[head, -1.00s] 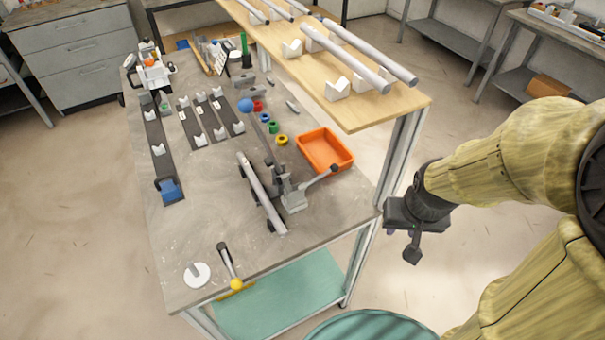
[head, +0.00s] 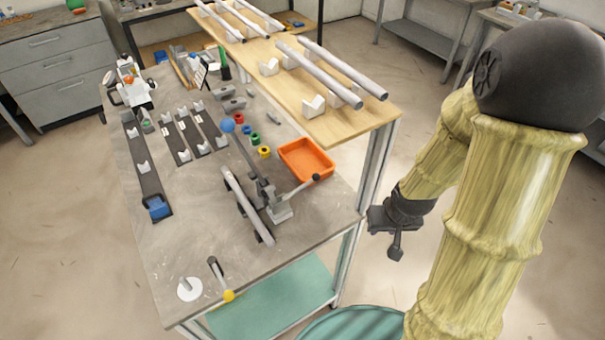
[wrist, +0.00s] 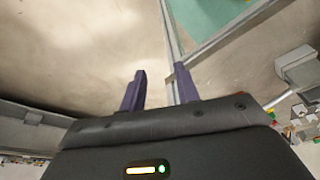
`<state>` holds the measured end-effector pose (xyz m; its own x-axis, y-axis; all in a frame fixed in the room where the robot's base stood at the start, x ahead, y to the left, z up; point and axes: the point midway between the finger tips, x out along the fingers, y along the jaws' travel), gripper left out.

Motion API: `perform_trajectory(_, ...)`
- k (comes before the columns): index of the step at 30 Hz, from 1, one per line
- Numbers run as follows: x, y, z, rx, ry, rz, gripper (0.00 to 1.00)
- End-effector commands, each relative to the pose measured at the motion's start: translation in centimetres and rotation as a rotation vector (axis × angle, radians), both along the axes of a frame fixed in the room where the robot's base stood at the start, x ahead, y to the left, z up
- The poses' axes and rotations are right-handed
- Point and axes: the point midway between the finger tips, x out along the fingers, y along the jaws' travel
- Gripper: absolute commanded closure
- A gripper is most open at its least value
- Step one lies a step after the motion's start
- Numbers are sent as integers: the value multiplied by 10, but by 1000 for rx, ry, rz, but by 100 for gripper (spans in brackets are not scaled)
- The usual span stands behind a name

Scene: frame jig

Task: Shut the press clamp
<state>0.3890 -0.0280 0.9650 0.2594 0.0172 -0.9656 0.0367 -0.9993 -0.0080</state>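A grey metal clamp (head: 278,208) stands on the workbench, right of a grey tube (head: 246,204). A long lever with a blue ball (head: 228,125) runs from it towards the back left; a shorter arm with a black knob (head: 316,177) points right. Near the front edge is a separate dark lever with a yellow ball (head: 228,296). I cannot tell the clamp's exact lever angle. My gripper (head: 396,246) hangs off the bench's right side, apart from the clamp. In the wrist view my gripper (wrist: 160,72) has its two purple fingers apart, with nothing between them.
An orange tray (head: 306,160) lies behind the clamp. A raised wooden shelf (head: 330,118) with tubes on V-blocks overhangs the bench's right back, its post near my arm. A white disc with a peg (head: 189,290) sits front left. Floor is free between bench and arm.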

Motion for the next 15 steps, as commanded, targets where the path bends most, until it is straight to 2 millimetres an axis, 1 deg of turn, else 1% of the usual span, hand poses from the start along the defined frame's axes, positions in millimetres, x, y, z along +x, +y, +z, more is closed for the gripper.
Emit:
perform_trajectory(2,3,-2,-9,41,0,4,68)
perform_trajectory(4,5,0,-19,87,-12,8,68)
perform_trajectory(8,7,9,-36,199,-42,6,68)
perform_trajectory(12,7,25,-47,353,-87,-18,68)
perform_trajectory(15,7,40,-48,480,-130,-51,68)
